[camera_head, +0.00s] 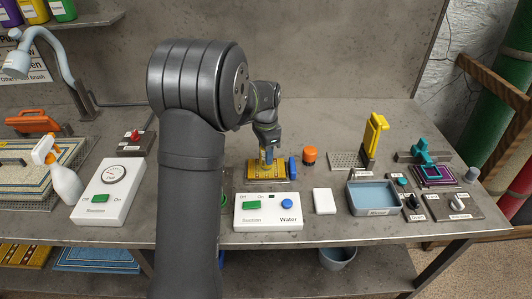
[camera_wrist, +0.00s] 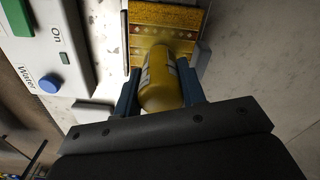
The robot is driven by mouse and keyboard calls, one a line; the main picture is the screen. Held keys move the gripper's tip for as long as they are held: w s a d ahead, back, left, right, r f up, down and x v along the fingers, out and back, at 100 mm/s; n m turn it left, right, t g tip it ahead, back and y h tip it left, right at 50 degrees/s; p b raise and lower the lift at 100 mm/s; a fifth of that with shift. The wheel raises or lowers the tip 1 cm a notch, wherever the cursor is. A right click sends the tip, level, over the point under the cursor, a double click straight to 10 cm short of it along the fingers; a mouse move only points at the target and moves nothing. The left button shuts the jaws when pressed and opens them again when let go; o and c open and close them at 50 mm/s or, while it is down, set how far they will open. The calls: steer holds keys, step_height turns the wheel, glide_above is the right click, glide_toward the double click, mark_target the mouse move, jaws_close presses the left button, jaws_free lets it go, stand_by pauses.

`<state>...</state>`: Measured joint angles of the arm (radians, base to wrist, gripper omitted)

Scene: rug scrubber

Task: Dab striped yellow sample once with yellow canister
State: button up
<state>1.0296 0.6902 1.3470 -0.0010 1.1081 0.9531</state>
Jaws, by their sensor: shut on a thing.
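The yellow canister (camera_wrist: 160,82) is held between the two fingers of my gripper (camera_wrist: 160,92), which is shut on it. The far end of the canister points at the striped yellow sample (camera_wrist: 170,20), a yellow rug piece with a patterned band. Whether the canister touches the sample cannot be told. In the head view my gripper (camera_head: 267,154) is right above the sample (camera_head: 264,174), pointing down; the canister is mostly hidden there by the fingers.
A white box with a green switch and blue Water button (camera_head: 268,211) stands in front of the sample. A blue block (camera_head: 293,168) and an orange-capped item (camera_head: 309,155) are at its right. A blue-grey basin (camera_head: 373,197) and a yellow upright tool (camera_head: 374,135) stand farther right.

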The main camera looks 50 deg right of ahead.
steer(key=shift+r, duration=3.35)
steer(key=w+a+r+n, duration=0.3)
steer(key=w+a+n, duration=0.3)
steer(key=w+a, duration=0.5)
steer(key=w+a+r+n, duration=0.3)
steer(key=w+a+n, duration=0.4)
steer(key=a, duration=0.6)
steer(key=w+a+r+n, duration=0.1)
steer(key=a+n, duration=0.2)
steer(key=a, duration=0.5)
steer(key=w+a+r+n, duration=0.2)
steer(key=a+n, duration=0.1)
steer(key=a, duration=0.6)
steer(key=w+a+r+n, duration=0.1)
steer(key=w+a+n, duration=0.1)
steer(key=a, duration=0.7)
steer(key=shift+w+a+r+n, duration=0.25)
steer(key=shift+n, duration=0.65)
